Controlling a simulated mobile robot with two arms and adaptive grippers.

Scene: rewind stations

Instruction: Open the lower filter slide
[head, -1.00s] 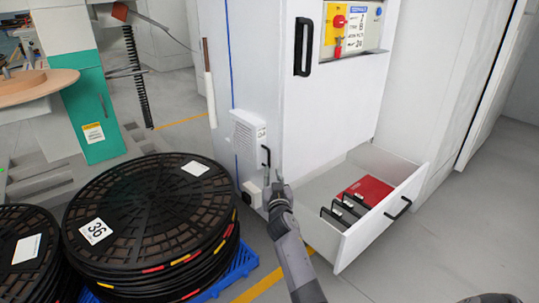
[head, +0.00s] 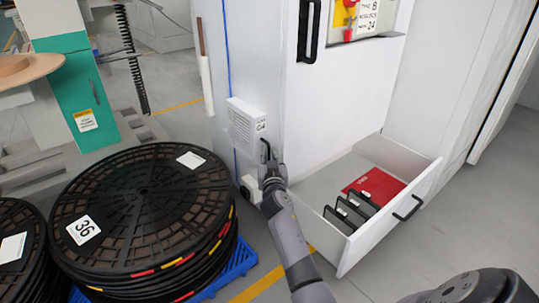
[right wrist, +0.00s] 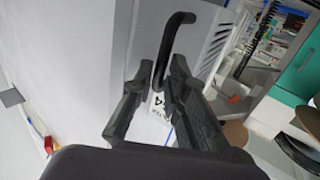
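The filter slide (head: 245,126) is a white louvered box with a label, low on the side of the white cabinet. It has a small black bar handle (head: 264,149), which shows large in the right wrist view (right wrist: 168,45). My right gripper (right wrist: 160,72) is open, with its two dark fingers on either side of the handle's near end and gaps visible between. In the head view the right gripper (head: 269,166) is just below and at the handle; contact cannot be made out. The slide sits against the cabinet. My left gripper is not in view.
An open white drawer (head: 345,249) with a red item (head: 376,186) and several black-handled pieces juts out right of my arm. A stack of black reels (head: 140,215) on a blue pallet (head: 240,262) stands left. The cabinet (head: 335,110) has a taller black handle above.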

